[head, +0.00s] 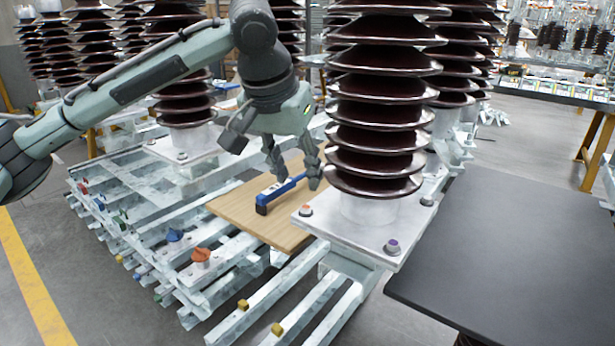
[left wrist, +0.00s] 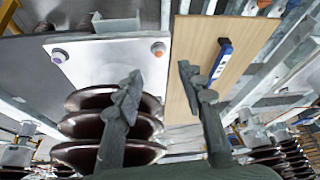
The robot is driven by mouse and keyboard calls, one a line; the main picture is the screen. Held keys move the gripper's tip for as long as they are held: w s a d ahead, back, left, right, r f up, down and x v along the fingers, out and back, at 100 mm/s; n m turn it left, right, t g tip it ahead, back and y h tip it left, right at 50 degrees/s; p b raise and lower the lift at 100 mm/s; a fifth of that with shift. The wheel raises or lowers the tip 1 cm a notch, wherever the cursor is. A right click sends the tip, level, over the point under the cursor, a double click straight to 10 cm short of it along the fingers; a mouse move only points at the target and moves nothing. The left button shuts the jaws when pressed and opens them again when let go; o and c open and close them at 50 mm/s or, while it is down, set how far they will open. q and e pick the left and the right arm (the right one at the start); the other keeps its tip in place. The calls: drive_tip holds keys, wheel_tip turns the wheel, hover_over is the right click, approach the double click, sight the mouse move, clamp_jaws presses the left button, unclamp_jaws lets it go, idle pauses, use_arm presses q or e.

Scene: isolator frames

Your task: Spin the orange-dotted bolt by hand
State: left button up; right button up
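The orange-dotted bolt (head: 306,210) stands at the left front corner of the metal base plate (head: 345,233) under the brown insulator. It also shows in the left wrist view (left wrist: 158,48), at the plate's corner. My left gripper (head: 294,172) is above the wooden board, behind the bolt in the head view and apart from it. Its two fingers are spread with nothing between them, as the left wrist view (left wrist: 160,85) shows. My right gripper is in neither view.
A blue tool with a black end (head: 283,192) lies on the wooden board (head: 232,207), close to the fingers. A purple-dotted bolt (head: 392,246) is on the plate's front corner. The ribbed insulator (head: 375,130) rises beside my gripper. A dark tabletop (head: 490,250) is at right.

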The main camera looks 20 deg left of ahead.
sight(305, 207)
use_arm(q)
drive_tip(key=x, duration=0.7)
drive_tip(key=shift+s+f, duration=0.15)
drive_tip(key=shift+s, duration=0.05)
drive_tip(key=shift+c, duration=0.4)
clamp_jaws()
